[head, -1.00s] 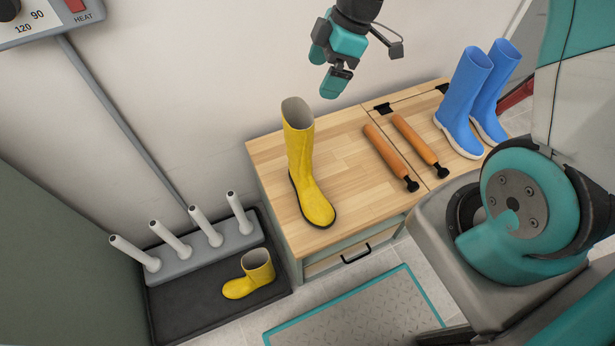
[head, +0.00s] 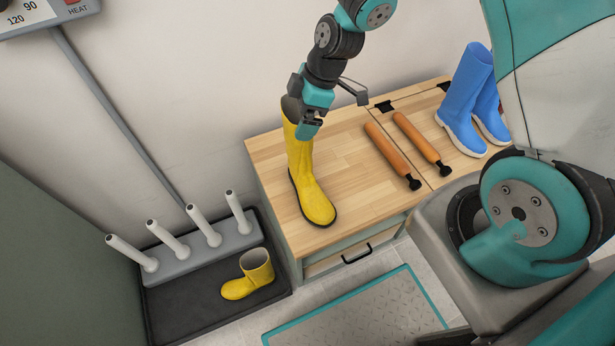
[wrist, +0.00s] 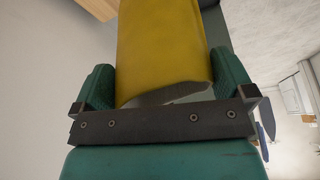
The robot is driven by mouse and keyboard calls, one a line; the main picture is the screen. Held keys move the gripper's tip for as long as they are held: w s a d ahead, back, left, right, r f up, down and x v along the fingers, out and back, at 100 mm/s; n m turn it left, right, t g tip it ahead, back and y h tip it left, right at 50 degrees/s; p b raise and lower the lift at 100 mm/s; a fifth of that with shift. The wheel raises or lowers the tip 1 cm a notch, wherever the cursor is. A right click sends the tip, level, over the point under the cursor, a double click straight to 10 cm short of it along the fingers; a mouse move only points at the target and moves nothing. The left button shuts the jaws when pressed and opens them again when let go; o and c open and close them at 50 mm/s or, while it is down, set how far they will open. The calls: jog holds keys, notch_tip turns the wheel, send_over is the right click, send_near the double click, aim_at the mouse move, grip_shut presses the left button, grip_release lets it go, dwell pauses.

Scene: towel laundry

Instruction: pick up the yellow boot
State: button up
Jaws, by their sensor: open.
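A tall yellow boot (head: 306,178) stands upright on the wooden cabinet top, near its left end, toe toward the front. My gripper (head: 303,128) is at the boot's upper shaft, and partly hides its top opening in the head view. In the wrist view the yellow shaft (wrist: 165,45) lies between the two teal fingers, one on each side, and my gripper (wrist: 165,85) is open around it. Whether either finger touches the boot is hard to tell.
The black tray (head: 185,310) bears a grey rack with several upright pegs (head: 205,226). Two orange rods with black ends (head: 388,152) lie on the cabinet top (head: 345,170). Blue boots (head: 465,100) stand at its right end. The wall is close behind.

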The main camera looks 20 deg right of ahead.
jog(key=c, duration=1.1)
jog(key=shift+r, duration=0.2)
